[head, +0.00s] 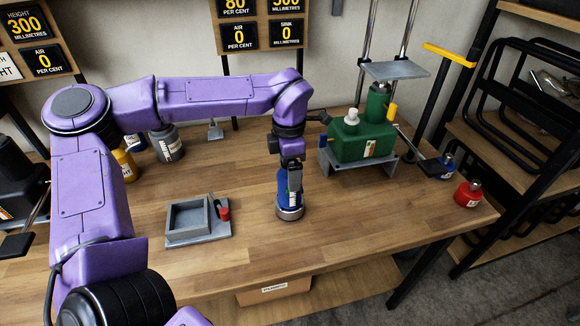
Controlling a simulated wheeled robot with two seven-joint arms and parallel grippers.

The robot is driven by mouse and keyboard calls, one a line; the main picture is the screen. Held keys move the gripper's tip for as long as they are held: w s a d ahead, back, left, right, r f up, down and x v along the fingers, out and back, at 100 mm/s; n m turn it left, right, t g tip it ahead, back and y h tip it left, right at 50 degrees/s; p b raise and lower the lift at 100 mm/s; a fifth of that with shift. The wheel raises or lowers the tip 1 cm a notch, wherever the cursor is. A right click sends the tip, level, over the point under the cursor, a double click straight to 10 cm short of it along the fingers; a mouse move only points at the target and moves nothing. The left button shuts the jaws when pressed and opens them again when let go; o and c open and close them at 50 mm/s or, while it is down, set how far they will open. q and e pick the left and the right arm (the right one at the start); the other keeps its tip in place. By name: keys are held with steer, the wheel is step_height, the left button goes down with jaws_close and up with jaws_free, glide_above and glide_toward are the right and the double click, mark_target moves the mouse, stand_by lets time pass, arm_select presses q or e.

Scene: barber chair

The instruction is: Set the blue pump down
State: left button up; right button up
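The blue pump (288,203), a small blue body with a grey round base, is upright over the middle of the wooden workbench in the head view. My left gripper (290,182) points straight down from above and is shut on its upper part, which the gripper partly hides. The base is at or very close to the bench top; I cannot tell whether it touches. My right gripper is not in view.
A grey tray (212,236) with a small red item lies left of the pump. A green machine (359,141) on a grey stand is behind right. Blue (447,168) and red (467,193) bottles stand at the right. Bench (365,225) is clear right of the pump.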

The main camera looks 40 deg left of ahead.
arm_select(q)
step_height(320, 180, up, 12)
steer(key=shift+r+b, duration=0.15)
steer(key=shift+b, duration=0.35)
